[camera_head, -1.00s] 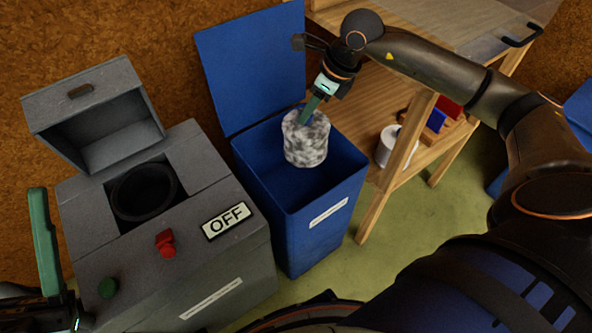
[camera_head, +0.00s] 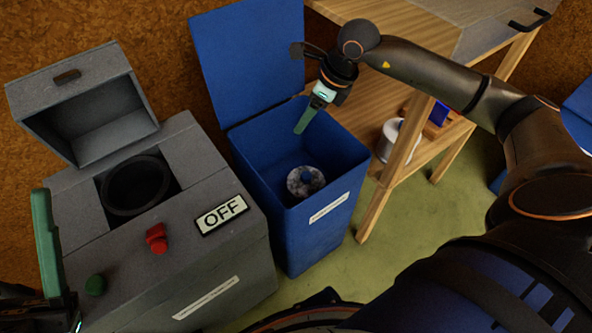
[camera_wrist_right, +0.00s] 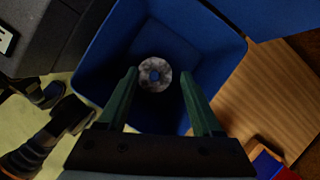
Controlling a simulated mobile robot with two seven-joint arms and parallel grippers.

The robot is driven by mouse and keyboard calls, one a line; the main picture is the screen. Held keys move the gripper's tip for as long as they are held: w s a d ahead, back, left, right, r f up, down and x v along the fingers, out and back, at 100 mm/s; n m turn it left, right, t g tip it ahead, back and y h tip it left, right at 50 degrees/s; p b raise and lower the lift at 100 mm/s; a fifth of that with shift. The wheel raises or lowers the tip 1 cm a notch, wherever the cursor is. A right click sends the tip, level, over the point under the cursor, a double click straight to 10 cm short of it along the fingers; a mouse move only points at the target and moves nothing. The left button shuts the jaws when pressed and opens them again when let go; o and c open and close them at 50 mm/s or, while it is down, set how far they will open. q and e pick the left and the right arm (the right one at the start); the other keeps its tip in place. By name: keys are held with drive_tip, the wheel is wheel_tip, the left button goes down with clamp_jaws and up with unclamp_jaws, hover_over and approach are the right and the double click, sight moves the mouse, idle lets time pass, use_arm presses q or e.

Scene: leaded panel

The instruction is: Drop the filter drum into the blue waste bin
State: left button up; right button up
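My right gripper (camera_head: 305,120) is above the bin's opening. The right wrist view shows its two green fingers (camera_wrist_right: 157,82) spread and empty. My left gripper (camera_head: 45,240) is only partly in view at the lower left edge, with one green finger upright; its opening cannot be judged.
A grey machine (camera_head: 225,265) with an open lid (camera_head: 80,100), a dark round well, red and green knobs and an OFF sign (camera_head: 222,214) stands left of the bin. A wooden bench (camera_head: 385,200) with a white container (camera_head: 388,142) is at the right. Green floor shows in front.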

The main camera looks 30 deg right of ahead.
drive_tip(key=shift+o, duration=0.2)
use_arm(q)
drive_tip(key=r+p, duration=0.3)
drive_tip(key=shift+a+r+m, duration=0.15)
drive_tip(key=shift+a+m, duration=0.05)
drive_tip(key=shift+m, duration=0.1)
use_arm(e)
drive_tip(key=v, duration=1.2)
drive_tip(key=shift+r, duration=0.3)
